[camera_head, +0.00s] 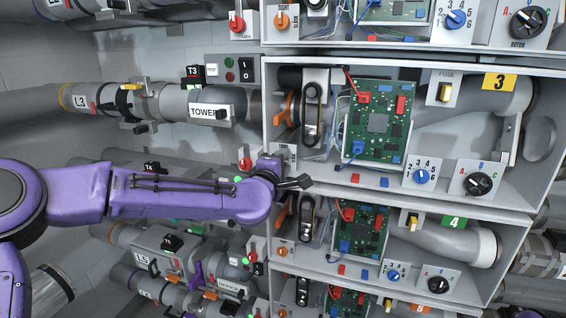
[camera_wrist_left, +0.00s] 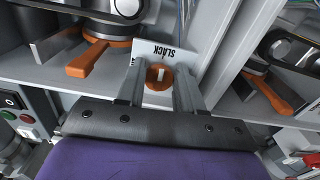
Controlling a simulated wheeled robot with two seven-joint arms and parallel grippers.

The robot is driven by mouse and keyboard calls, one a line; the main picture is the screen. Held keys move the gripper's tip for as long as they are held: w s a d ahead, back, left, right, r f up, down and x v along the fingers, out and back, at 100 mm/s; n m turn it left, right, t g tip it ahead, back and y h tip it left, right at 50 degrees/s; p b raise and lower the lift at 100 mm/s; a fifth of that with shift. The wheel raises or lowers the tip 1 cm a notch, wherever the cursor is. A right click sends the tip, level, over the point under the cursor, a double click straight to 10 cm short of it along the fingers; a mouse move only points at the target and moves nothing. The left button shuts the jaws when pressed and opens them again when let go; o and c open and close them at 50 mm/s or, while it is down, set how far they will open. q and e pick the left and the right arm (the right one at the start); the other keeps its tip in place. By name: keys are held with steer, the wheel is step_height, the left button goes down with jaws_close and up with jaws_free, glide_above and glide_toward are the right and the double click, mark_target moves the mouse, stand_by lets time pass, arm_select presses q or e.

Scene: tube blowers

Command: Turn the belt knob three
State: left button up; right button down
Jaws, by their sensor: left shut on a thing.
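The orange belt knob (camera_wrist_left: 158,77), with a pale slot, sits on a small plate (camera_wrist_left: 168,48) marked SLACK in the left wrist view. My left gripper (camera_wrist_left: 160,88) has one finger on each side of this knob and is shut on it. In the head view my left gripper (camera_head: 298,183) is at the lower left corner of the bay with the yellow 3 label (camera_head: 499,82), and it hides the knob there. My right gripper is not in view.
Bay three holds a belt with pulleys (camera_head: 311,115), an orange lever (camera_head: 287,108), a green circuit board (camera_head: 378,122) and dials (camera_head: 478,184). Bay four (camera_head: 454,222) lies just below. A red knob (camera_head: 245,164) and pipes are to the left.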

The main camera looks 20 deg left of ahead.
arm_select(q)
steer(key=shift+f+m, duration=0.15)
steer(key=shift+m, duration=0.25)
steer(key=o, duration=0.7)
steer(key=shift+o, duration=0.2)
steer(key=s+b, duration=0.3)
steer(key=s, duration=0.7)
steer(key=shift+s+a, duration=0.15)
steer(key=shift+s, duration=0.15)
